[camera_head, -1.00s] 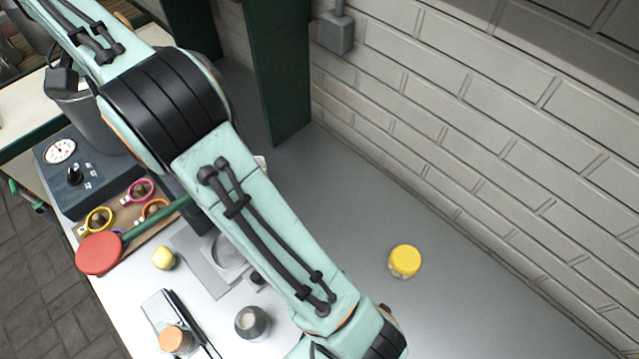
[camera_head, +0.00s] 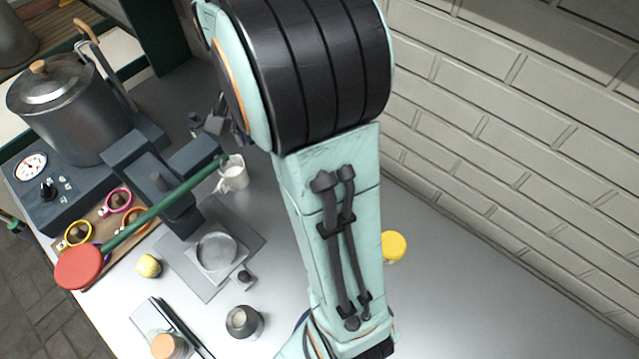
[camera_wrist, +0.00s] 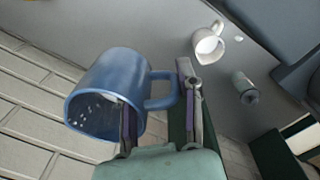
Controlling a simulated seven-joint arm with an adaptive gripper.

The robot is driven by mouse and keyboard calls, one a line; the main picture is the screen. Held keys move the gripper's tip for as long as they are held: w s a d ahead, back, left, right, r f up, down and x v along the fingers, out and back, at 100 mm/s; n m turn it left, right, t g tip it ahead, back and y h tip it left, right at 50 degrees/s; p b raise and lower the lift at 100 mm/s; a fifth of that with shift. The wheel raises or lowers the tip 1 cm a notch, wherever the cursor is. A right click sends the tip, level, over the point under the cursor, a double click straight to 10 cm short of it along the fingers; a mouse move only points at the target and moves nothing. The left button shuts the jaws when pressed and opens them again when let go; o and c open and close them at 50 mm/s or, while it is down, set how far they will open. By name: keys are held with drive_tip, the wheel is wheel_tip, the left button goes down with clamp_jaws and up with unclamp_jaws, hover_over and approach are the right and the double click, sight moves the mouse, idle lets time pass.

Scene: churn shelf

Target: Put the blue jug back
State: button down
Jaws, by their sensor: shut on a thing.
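The blue jug (camera_wrist: 108,92) fills the left middle of the wrist view, lying tilted with its open mouth toward the lower left. Some small pale specks show inside its mouth. My gripper (camera_wrist: 158,92) is shut on the jug at its handle side, one finger against the body and the other beyond the handle (camera_wrist: 163,88). The jug appears held off the table. In the head view my arm hides the gripper, and I cannot make out the jug there.
A white mug (camera_head: 233,175), a dark grey jar (camera_head: 244,322) and a yellow-lidded jar (camera_head: 394,246) stand on the grey table. A lidded pot (camera_head: 70,105) and a red-ended green lever (camera_head: 78,267) are at left. A brick wall (camera_head: 520,150) bounds the right.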

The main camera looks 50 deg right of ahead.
drive_tip(key=s+d+f+m, duration=0.2)
drive_tip(key=s+f+m, duration=0.7)
drive_tip(key=s, duration=0.2)
drive_tip(key=w+d+f, duration=0.8)
drive_tip(key=w+f, duration=0.1)
drive_tip(key=shift+w+d, duration=0.15)
drive_tip(key=shift+d, duration=0.05)
drive_tip(key=shift+w+d+f, duration=0.25)
drive_tip(key=shift+w+f, duration=0.05)
drive_tip(key=shift+f, duration=1.8)
drive_tip(key=shift+f, duration=0.1)
drive_tip(key=c, duration=0.7)
unclamp_jaws()
drive_tip(key=shift+c, duration=0.2)
